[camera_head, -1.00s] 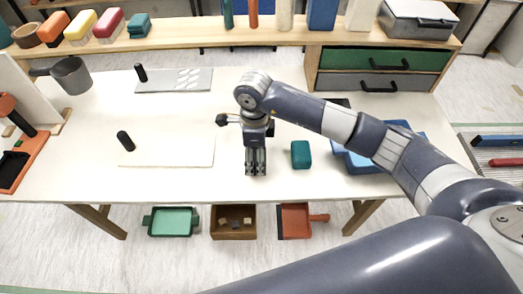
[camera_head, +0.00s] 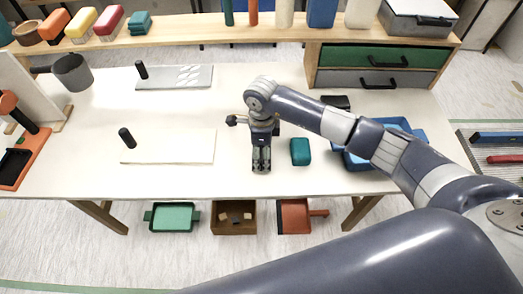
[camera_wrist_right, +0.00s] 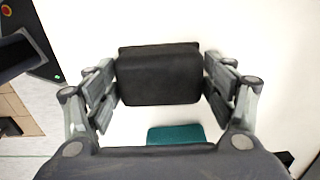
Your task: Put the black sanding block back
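In the right wrist view the black sanding block (camera_wrist_right: 158,75) sits between the fingers of my right gripper (camera_wrist_right: 160,90), with the pads against its two sides. In the head view my right gripper (camera_head: 261,165) points down over the front middle of the white table (camera_head: 180,183). The block is hidden behind the fingers there. A teal block (camera_head: 300,151) lies just right of the gripper. It also shows in the right wrist view (camera_wrist_right: 176,134), looking smaller than the black block. My left gripper is not in view.
A blue tray (camera_head: 421,134) stands at the table's right, partly behind my arm. A flat black item (camera_head: 336,101) lies near the drawers (camera_head: 380,80). Coloured blocks, including a red one (camera_head: 108,21), line the back shelf (camera_head: 185,39). A white sheet (camera_head: 185,146) lies left.

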